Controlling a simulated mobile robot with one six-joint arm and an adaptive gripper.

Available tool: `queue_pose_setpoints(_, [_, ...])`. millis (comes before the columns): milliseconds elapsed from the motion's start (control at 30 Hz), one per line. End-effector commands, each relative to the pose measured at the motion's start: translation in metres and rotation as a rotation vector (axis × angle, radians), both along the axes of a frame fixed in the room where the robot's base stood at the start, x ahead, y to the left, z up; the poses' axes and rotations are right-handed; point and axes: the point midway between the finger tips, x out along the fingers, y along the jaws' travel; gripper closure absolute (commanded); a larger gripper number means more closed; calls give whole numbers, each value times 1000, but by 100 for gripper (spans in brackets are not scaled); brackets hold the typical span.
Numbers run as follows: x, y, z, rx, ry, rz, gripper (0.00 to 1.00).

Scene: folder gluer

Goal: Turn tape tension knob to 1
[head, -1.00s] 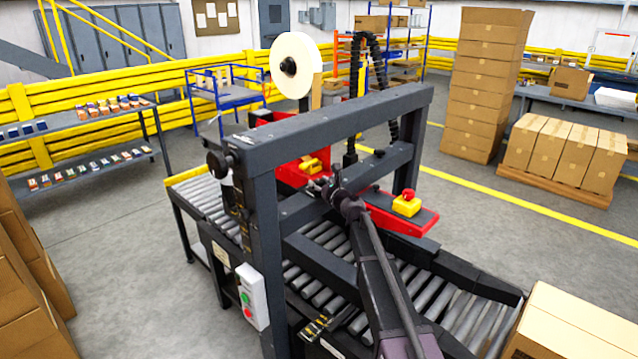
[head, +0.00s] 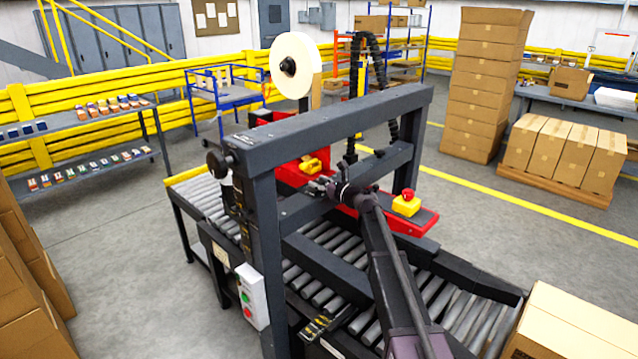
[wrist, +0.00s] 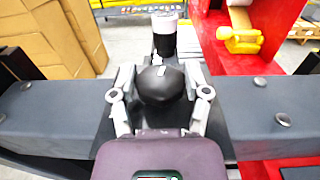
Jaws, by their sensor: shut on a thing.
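The tape tension knob (wrist: 162,86) is a dark rounded knob with a small white mark at its far edge, seen in the wrist view. My gripper (wrist: 161,92) has one finger on each side of it and is shut on it. In the head view my gripper (head: 322,187) is at the crossbeam of the carton taping machine (head: 330,125). The knob cannot be made out there, and no scale numbers are readable in either view.
The red side unit (head: 385,215) carries a yellow box with a red button (head: 407,203). A tape roll (head: 296,66) stands above the machine. A dark and white cylinder (wrist: 164,36) is beyond the knob. Roller conveyor (head: 325,235) runs below the frame.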

Motion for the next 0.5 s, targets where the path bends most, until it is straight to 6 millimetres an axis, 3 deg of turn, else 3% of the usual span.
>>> queue_pose_setpoints(500, [5,1,1,2,0,384,87])
